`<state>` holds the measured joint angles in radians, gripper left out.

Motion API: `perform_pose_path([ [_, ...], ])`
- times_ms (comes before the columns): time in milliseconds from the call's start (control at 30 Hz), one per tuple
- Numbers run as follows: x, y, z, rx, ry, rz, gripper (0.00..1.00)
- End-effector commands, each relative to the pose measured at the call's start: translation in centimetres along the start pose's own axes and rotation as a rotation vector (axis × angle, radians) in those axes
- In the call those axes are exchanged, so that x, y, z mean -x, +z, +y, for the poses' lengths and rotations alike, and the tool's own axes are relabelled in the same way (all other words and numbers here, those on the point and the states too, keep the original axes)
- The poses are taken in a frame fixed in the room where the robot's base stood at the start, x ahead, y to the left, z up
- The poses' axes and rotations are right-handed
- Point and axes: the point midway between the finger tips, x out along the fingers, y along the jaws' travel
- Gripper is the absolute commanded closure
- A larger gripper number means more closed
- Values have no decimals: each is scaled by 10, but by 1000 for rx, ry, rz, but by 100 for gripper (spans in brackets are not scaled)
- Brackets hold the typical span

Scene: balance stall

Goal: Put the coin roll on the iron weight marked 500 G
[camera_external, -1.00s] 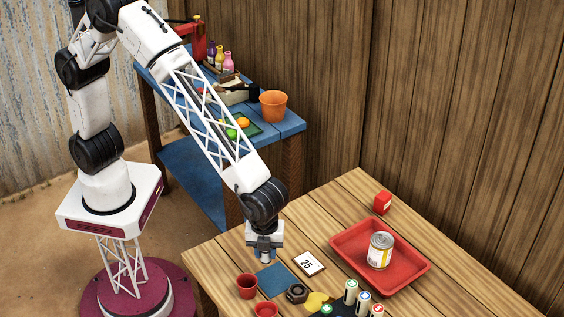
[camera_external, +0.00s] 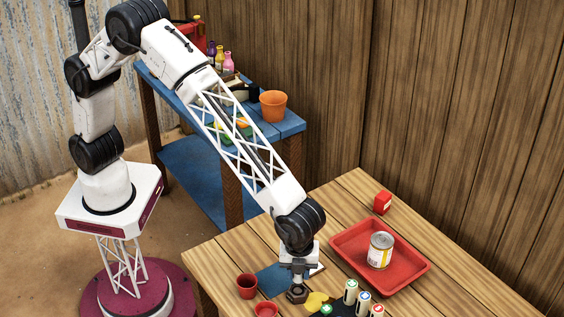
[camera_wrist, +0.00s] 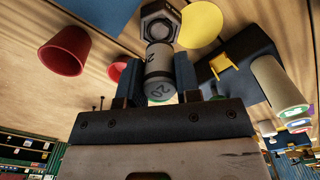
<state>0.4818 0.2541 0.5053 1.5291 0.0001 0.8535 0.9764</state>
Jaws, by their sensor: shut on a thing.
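My gripper (camera_external: 298,268) is shut on a pale grey coin roll (camera_wrist: 158,70) with a printed 20, held between the fingers in the wrist view. The dark six-sided iron weight (camera_external: 296,294) stands on the wooden table directly under my gripper; its top also shows in the wrist view (camera_wrist: 157,12), just beyond the roll's far end. The roll is over the weight, but I cannot tell whether they touch. No 500 G mark is readable. In the external view the fingers mostly hide the roll.
A yellow piece (camera_external: 316,301) and several upright rolls, one at the edge of a dark holder (camera_external: 351,291), stand right of the weight. Red cups (camera_external: 247,287) are left, a blue mat (camera_external: 271,277) behind. A red tray (camera_external: 418,271) holds a can (camera_external: 380,251).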

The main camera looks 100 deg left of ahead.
Motion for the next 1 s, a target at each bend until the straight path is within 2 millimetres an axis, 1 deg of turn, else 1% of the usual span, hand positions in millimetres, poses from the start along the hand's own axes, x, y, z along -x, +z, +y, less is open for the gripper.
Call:
perform_pose_path([
  [267,-1,0,0,0,-1,0,100],
  [367,-6,0,0,0,0,0,100],
  [600,-30,0,0,0,0,0,100],
  [667,-34,0,0,0,-1,0,100],
  [1000,-35,0,0,0,-1,1,100],
])
